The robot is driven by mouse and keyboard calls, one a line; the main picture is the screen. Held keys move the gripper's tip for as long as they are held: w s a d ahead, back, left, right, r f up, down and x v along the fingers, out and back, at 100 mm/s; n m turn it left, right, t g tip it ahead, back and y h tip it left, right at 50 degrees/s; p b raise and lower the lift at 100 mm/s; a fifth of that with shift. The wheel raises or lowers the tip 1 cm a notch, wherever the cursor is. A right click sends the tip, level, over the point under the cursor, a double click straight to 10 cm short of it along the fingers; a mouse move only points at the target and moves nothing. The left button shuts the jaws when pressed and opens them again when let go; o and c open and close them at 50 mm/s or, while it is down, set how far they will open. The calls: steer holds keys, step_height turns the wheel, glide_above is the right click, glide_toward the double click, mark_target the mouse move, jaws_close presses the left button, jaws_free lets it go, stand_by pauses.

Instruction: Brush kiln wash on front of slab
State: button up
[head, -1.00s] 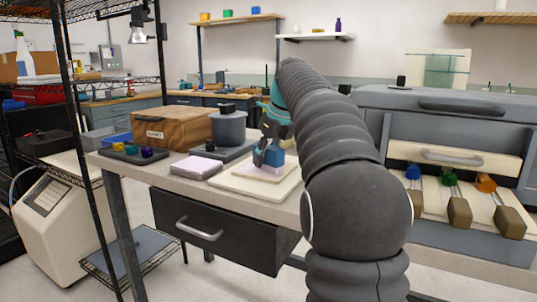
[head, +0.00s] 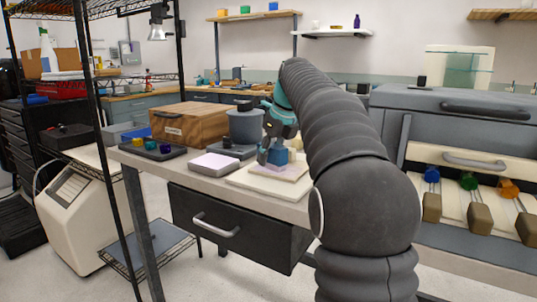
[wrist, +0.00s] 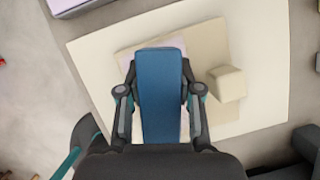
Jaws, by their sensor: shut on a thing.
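My gripper (head: 271,158) is shut on a blue block-shaped brush (head: 279,157), which fills the middle of the wrist view (wrist: 160,95) with a dark finger on each side. The brush is over the pale slab (wrist: 213,120), which lies on a larger cream board (wrist: 270,60); the slab also shows in the head view (head: 292,174). A faint pinkish tint shows on the slab around the brush. The brush's bristle end is hidden, so contact cannot be told. A small cream block (wrist: 228,84) is on the slab's right in the wrist view.
A lavender-topped tray (head: 216,162) lies left of the board. Behind stand a grey pot (head: 246,126) and a brown box (head: 190,123). A dark tray of coloured jars (head: 152,149) is at the table's left. The grey kiln (head: 470,110) stands to the right.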

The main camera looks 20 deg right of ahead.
mark_target(290, 172)
steer(key=shift+s+d, duration=1.2)
steer(key=shift+s, duration=0.25)
steer(key=shift+s+d, duration=1.2)
steer(key=shift+s, duration=0.2)
steer(key=shift+s+a, duration=0.35)
steer(key=shift+s, duration=0.05)
steer(key=shift+w+a+f, duration=0.1)
steer(key=shift+w+a, duration=1.2)
steer(key=shift+w, duration=0.25)
steer(key=shift+w+a, duration=1.25)
steer(key=shift+w, duration=0.3)
steer(key=shift+r, duration=3.1)
steer(key=shift+r, duration=1.5)
